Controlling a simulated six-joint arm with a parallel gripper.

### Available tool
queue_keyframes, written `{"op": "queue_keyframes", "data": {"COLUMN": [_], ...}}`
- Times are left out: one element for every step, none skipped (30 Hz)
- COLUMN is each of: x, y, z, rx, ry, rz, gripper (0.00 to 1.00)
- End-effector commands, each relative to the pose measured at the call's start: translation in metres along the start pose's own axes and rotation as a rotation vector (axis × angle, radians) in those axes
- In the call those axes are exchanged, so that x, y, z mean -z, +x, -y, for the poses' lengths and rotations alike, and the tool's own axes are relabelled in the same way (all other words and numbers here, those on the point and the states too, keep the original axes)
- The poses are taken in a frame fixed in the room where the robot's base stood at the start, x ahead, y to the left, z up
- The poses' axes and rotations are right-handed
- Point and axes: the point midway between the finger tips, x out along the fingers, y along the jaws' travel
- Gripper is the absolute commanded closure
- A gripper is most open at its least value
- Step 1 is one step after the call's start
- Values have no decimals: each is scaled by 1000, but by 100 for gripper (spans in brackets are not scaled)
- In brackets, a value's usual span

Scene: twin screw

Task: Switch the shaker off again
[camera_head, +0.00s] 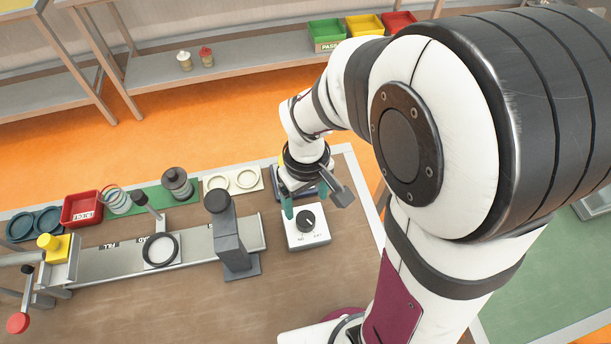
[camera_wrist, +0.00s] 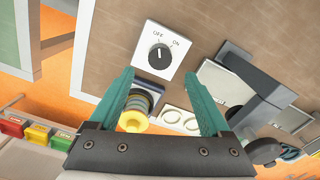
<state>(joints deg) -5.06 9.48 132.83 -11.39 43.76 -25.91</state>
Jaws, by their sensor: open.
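The white switch box (camera_head: 318,237) with a round black knob (camera_head: 306,221) sits on the bench's right part. In the wrist view the box (camera_wrist: 146,76) shows OFF and ON labels above the knob (camera_wrist: 159,57). A pale mark on the knob points roughly up towards OFF, but its exact setting is hard to tell. My gripper (camera_head: 304,203) is open above the box's far edge, its teal fingers apart. In the wrist view the gripper (camera_wrist: 160,75) has nothing in its grasp. A grey stack with a yellow top (camera_wrist: 134,121) appears between the fingers, beyond them; the head view mostly hides it.
Bare bench lies in front of the box.

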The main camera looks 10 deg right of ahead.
Motion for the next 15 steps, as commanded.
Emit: {"op": "queue_keyframes", "data": {"x": [2, 2, 1, 1, 1, 1, 1, 1, 0, 0, 0, 0, 0, 0, 0], "y": [-16, -26, -37, -45, -52, -61, -66, -70, -75, -78, -80, -82, -83, -83, -84], "z": [0, 0, 0, 0, 0, 0, 0, 0, 0, 0, 0, 0, 0, 0, 0], "rx": [-2, -2, -2, -2, -1, -2, -2, -1, 0, 0, 0, 0, 0, 0, 0], "ry": [1, 0, 1, 0, 0, 1, 0, 0, 1, 0, 0, 0, 0, 0, 0], "rz": [-9, -8, -8, -6, -6, -5, -4, -3, -1, -1, 0, 0, 0, 1, 1], "gripper": [19, 19, 19, 19, 19, 19, 19, 19, 19, 19, 19, 19, 19, 19, 19]}}
